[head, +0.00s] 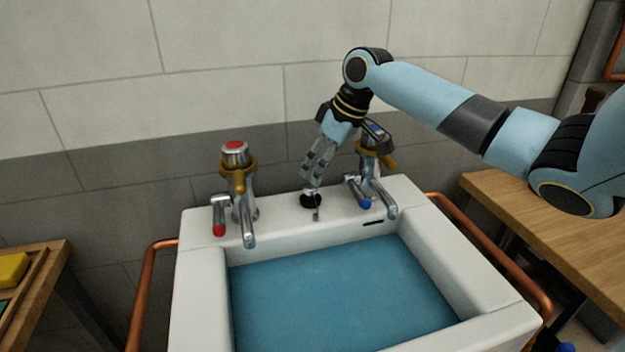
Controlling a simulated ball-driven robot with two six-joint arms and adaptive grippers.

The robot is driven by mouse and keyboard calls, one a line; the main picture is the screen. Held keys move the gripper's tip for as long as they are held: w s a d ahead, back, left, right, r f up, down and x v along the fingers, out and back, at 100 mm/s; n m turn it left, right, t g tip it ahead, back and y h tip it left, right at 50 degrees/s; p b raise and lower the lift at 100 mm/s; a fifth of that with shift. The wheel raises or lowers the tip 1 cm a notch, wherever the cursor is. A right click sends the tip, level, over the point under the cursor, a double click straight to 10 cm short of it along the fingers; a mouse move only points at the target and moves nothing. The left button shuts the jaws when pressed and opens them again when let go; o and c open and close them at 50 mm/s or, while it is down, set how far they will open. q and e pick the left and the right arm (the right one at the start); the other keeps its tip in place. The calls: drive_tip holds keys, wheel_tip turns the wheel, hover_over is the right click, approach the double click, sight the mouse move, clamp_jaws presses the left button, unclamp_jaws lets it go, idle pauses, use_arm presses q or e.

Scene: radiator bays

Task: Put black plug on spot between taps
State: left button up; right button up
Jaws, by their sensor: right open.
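The black plug (311,201) is on the back ledge of the white sink (203,272), between the red-marked tap (241,190) on the left and the blue-marked tap (371,180) on the right. A small metal piece hangs or stands at the plug's front. My right gripper (312,186) points down right above the plug, with its fingertips at or close to the plug's top. It is open. Whether the fingers touch the plug is too small to tell. My left gripper is not in view.
The sink holds blue water (335,295). Copper rails (150,285) run along both sides. A wooden worktop (560,235) is at the right. A wooden tray with a yellow sponge-like block (13,270) is at the left. The tiled wall (220,70) stands close behind the taps.

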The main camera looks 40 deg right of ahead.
drive_tip(key=v, duration=0.5)
drive_tip(key=shift+s+r, duration=0.15)
drive_tip(key=shift+r, duration=0.2)
